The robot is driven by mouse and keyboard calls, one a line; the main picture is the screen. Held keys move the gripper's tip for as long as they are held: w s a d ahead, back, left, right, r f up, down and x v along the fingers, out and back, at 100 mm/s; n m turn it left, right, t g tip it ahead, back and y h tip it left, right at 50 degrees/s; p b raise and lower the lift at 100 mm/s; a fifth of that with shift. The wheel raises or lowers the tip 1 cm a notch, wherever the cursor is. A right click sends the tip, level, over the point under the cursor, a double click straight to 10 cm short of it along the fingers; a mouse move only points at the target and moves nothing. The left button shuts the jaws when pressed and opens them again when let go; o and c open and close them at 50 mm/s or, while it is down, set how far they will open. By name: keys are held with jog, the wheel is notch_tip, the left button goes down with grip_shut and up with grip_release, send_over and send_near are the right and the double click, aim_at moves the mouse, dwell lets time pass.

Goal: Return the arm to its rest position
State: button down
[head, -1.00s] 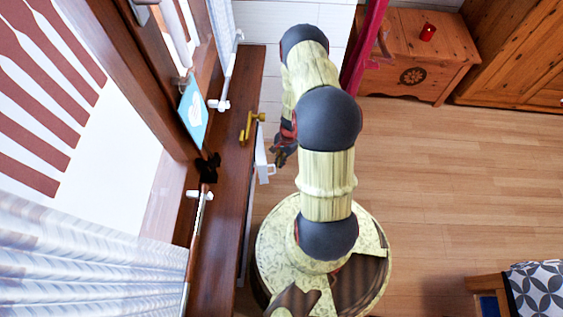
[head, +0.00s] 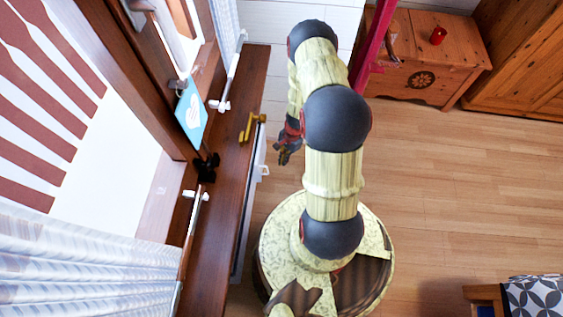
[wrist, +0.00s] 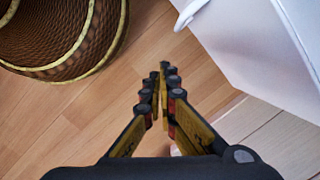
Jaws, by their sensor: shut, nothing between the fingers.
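My gripper (head: 284,156) is beside the window sill in the head view, to the right of the sill's edge and apart from it. In the wrist view my gripper (wrist: 163,75) is shut, its two fingers together with nothing between them, above the wooden floor. My arm is bent over my round base, with the gripper hanging on its left side. Part of the gripper is hidden by the arm links in the head view.
The dark wooden sill (head: 222,215) holds a gold object (head: 249,127) and a black object (head: 207,167). A white object (head: 262,160) hangs below it, near my gripper; a white surface (wrist: 262,40) fills the wrist view's upper right. A wooden chest (head: 425,75) stands upper right.

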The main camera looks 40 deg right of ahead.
jog(key=p+v, duration=0.3)
jog(key=v, duration=0.5)
jog(key=shift+s+a+r, duration=0.15)
jog(key=shift+s+r, duration=0.05)
jog(key=shift+a, duration=0.1)
jog(key=s+a+r+n+g+y, duration=0.1)
jog(key=s+a+r+n, duration=0.1)
jog(key=s+a, duration=0.25)
jog(key=a+r+n+h, duration=0.1)
jog(key=a+r+n, duration=0.25)
jog(key=r, duration=1.05)
jog(key=a+r+n+h, duration=0.15)
jog(key=r+n, duration=0.35)
jog(key=r, duration=1)
jog(key=s+a+r+n+t, duration=0.1)
jog(key=a+r, duration=0.3)
jog(key=r, duration=0.5)
jog(key=s+a+r+n+t+h+p, duration=0.1)
jog(key=s+a+r+n+t, duration=0.1)
jog(key=r, duration=0.7)
jog(key=s+a+r+n+t, duration=0.1)
jog(key=a+r+n+t, duration=0.2)
jog(key=a+r, duration=0.4)
notch_tip(320, 180, up, 3)
jog(key=shift+s+f+n+t, duration=0.15)
jog(key=shift+n+t, duration=0.25)
jog(key=shift+n, duration=0.15)
